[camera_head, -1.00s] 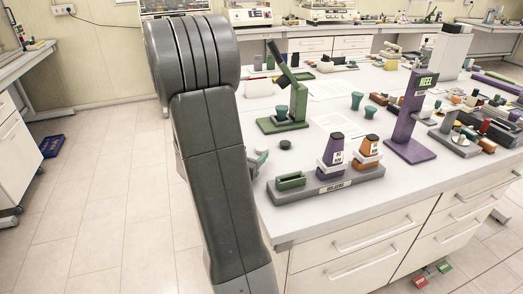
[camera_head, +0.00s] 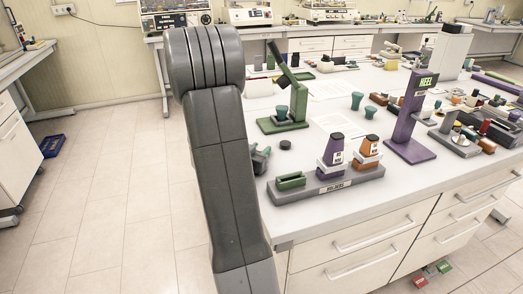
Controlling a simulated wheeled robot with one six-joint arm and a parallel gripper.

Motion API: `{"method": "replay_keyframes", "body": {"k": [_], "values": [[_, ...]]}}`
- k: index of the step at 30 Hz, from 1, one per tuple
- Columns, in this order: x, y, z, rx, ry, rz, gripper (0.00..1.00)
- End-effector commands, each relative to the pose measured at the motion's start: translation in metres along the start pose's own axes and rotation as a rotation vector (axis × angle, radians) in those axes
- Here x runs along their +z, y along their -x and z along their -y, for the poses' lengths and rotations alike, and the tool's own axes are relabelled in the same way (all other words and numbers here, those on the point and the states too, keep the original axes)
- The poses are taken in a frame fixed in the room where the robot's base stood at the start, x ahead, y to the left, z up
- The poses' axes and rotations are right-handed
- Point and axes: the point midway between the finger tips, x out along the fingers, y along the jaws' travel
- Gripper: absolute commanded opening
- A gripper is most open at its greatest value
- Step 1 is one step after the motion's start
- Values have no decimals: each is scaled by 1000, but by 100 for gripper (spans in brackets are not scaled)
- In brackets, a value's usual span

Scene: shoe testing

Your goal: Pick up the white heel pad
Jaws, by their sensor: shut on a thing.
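My gripper (camera_head: 260,158) shows only in part, as dark jaws just right of my arm by the table's left edge. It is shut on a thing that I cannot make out. I cannot pick out a white heel pad with certainty. A purple block (camera_head: 333,149) and an orange block (camera_head: 368,147), each with a white lower part, stand on the grey holder base (camera_head: 340,187) to the right of my gripper. A purple stand marked HEEL (camera_head: 406,115) is farther right.
A green stand (camera_head: 297,108) is behind my gripper, with a teal piece (camera_head: 281,113) at it. A small green tray (camera_head: 291,181) sits on the holder base. More teal pieces (camera_head: 357,101) stand farther back. Many small items crowd the table's right side.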

Motion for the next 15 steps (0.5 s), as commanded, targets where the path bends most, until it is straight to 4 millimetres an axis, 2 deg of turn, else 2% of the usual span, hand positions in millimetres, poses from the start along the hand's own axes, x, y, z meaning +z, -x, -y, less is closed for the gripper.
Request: {"method": "replay_keyframes", "body": {"k": [2,9,15], "values": [[0,0,0,0,0,0,10],[-3,0,0,0,-1,-1,10],[-28,4,0,0,-5,-3,10]]}}
